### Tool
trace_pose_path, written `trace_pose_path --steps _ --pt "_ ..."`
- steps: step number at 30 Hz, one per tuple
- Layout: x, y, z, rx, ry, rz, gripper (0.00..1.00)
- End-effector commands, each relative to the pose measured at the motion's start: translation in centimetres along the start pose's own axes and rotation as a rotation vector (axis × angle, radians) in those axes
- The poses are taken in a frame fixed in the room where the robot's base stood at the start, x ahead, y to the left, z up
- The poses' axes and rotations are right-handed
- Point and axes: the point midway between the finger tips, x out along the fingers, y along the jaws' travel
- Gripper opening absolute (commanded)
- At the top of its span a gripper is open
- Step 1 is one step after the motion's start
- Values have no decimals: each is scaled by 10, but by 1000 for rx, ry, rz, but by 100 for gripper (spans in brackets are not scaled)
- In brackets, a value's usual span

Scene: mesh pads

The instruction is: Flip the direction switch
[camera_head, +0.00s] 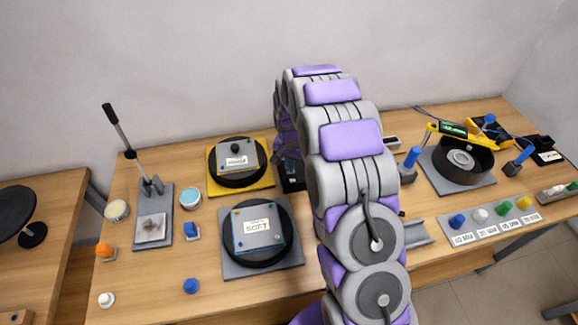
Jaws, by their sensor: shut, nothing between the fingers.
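My arm rises through the middle of the view and bends down behind itself. My gripper (283,158) is small, dark and partly hidden by my own arm; it is shut and holds nothing that I can see. It points down over a dark box (291,184) just right of the yellow-based pad. Whether the fingers touch the box cannot be told. I cannot make out which thing is the direction switch; the dark box's top is mostly hidden by my gripper and arm.
Left on the wooden table (170,290) stand a lever press (150,220), a yellow-based pad (212,185) and a grey-based pad (232,270). Right are a round black bowl device (480,165), a row of coloured knobs (500,212) and a black box (547,150).

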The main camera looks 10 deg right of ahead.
Motion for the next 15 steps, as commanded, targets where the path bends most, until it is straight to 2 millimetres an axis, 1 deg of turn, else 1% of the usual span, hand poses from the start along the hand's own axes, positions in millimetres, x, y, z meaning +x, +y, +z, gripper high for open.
trace_pose_path --steps 5,15 --pt "-7 0 0 0 2 -1 0" --pt "-32 0 -1 0 4 -2 0"
